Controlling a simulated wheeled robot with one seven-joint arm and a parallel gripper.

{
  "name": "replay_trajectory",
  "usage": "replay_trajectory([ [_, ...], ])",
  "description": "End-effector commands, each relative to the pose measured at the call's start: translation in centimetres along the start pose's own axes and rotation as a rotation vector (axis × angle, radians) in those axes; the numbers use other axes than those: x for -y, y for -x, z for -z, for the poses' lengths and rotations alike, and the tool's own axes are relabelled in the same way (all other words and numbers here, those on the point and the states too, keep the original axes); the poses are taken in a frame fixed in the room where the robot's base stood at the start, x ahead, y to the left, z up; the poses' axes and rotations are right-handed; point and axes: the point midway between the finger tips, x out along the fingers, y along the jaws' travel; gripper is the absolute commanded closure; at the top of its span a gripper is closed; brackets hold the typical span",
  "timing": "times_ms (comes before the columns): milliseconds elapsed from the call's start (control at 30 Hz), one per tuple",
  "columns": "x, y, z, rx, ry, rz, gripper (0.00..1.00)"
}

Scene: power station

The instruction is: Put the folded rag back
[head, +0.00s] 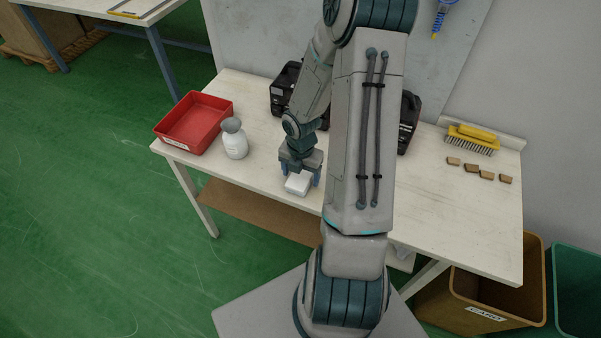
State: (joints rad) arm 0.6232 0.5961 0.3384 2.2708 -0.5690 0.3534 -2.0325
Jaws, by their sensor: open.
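A small white block-like bundle, which looks like the folded rag (298,184), lies on the white workbench (440,215) near its front edge. My gripper (301,178) points down over it, with its blue fingers apart on either side of the bundle. I cannot tell whether the fingers touch it. A red tray (195,124) stands at the left end of the bench and looks empty. A white bottle with a grey top (234,138) stands just right of the tray.
A black case (285,88) stands at the back, partly behind my arm. A yellow brush (472,138) and several small brown blocks (486,174) are on the right. A brown bin (480,295) and a green bin (580,290) stand on the floor. The bench's front right is clear.

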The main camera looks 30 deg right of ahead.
Motion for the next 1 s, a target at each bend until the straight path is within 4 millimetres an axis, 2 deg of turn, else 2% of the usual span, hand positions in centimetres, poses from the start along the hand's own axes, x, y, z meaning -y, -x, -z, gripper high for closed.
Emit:
replay_trajectory([
  [167,0.0,2.4,-0.1,0.003,-0.003,-0.002,0.25],
  [500,0.0,9.6,-0.1,0.004,-0.002,-0.002,0.25],
  [767,0.0,12.2,0.0,0.004,-0.009,0.001,0.25],
  [867,0.0,13.2,0.4,0.019,-0.07,0.013,0.25],
  [1000,0.0,15.6,1.8,0.071,-0.295,0.034,0.25],
])
